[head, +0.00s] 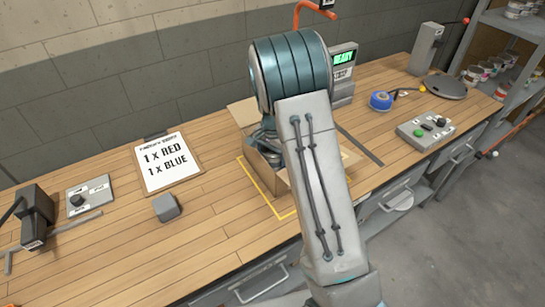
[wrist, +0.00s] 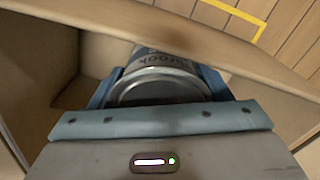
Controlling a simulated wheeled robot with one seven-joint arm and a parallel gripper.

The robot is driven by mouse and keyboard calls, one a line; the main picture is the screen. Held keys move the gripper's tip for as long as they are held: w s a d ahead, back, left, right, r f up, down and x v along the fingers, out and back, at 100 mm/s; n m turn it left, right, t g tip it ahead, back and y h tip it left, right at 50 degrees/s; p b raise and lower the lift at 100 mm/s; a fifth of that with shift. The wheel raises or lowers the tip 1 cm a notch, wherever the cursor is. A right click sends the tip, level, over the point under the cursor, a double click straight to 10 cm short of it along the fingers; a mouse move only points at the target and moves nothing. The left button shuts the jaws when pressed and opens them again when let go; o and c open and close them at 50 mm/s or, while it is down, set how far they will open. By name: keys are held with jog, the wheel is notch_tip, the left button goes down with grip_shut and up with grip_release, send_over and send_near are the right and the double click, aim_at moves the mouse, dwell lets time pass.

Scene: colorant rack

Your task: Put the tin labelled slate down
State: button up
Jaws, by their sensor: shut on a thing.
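My gripper (wrist: 160,82) is shut on a metal tin (wrist: 160,88), with a blue finger on each side of it. The tin has a silver rim and a grey label. The lettering is only partly visible and seems to end in "rook"; I cannot read "slate" on it. Tin and gripper are inside an open cardboard box (wrist: 100,52), whose walls surround them in the wrist view. Whether the tin touches the box floor I cannot tell. In the head view my arm hides the gripper and the tin; the cardboard box (head: 267,178) shows partly behind it.
The box stands within a yellow outline (head: 252,181) on the wooden bench. A clipboard (head: 168,162) reads "1 x RED, 1 x BLUE". A grey block (head: 166,208) lies left. A button box (head: 425,132) and blue roll (head: 380,101) are right. A shelf (head: 515,25) holds several tins.

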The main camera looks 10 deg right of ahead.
jog(key=shift+f, duration=0.2)
jog(key=shift+f, duration=0.2)
jog(key=o, duration=1.2)
jog(key=shift+r, duration=0.15)
